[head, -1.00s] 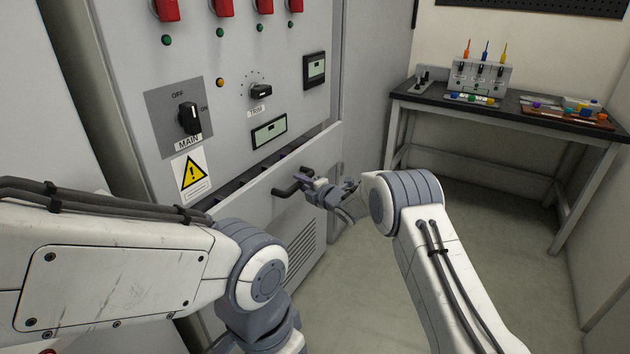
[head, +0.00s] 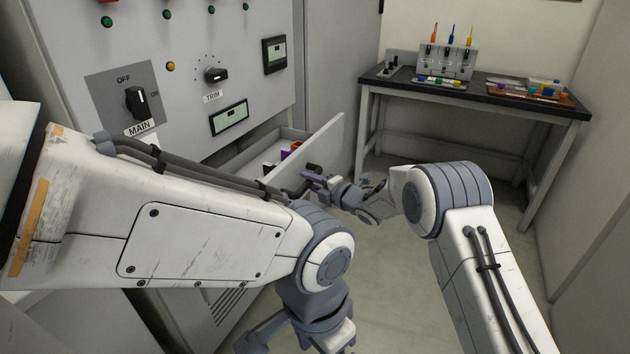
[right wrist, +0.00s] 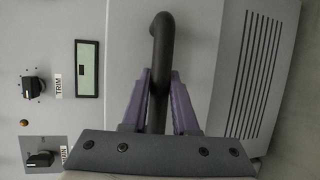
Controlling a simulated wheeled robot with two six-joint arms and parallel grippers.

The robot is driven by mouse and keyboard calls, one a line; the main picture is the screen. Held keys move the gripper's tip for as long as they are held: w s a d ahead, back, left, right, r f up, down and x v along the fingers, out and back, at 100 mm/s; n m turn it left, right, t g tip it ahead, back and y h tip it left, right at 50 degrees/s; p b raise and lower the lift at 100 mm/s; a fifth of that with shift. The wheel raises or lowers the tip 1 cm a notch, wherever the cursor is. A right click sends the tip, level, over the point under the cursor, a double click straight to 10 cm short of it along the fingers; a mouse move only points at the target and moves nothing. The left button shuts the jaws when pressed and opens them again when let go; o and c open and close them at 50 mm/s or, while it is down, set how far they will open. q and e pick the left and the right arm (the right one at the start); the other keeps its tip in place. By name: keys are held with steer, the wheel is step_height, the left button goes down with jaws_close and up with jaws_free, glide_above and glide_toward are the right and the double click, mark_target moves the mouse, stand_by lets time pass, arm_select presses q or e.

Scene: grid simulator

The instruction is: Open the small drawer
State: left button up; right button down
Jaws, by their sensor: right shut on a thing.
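The small drawer (head: 328,143) in the grey cabinet stands pulled out in the head view, its inside showing behind the front panel. Its front also shows in the right wrist view (right wrist: 211,60). My right gripper (head: 310,177) is shut on the dark bar handle (head: 294,192). In the right wrist view its purple fingers (right wrist: 160,92) lie on both sides of the handle (right wrist: 162,40). My left gripper (head: 290,335) is low at the bottom of the head view, away from the drawer; its fingertips are not clear.
The cabinet face carries the MAIN knob (head: 137,103), the TRIM knob (head: 215,75) and displays. My left arm hides part of the drawer. A workbench (head: 470,88) stands behind at the right; floor between is clear.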

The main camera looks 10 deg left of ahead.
steer(key=shift+w+d, duration=0.15)
steer(key=c, duration=0.7)
jaws_free()
steer(key=shift+c, duration=0.2)
steer(key=shift+o, duration=0.3)
steer(key=p+v, duration=0.1)
steer(key=v, duration=0.9)
steer(key=shift+s, duration=0.25)
steer(key=shift+r, duration=0.15)
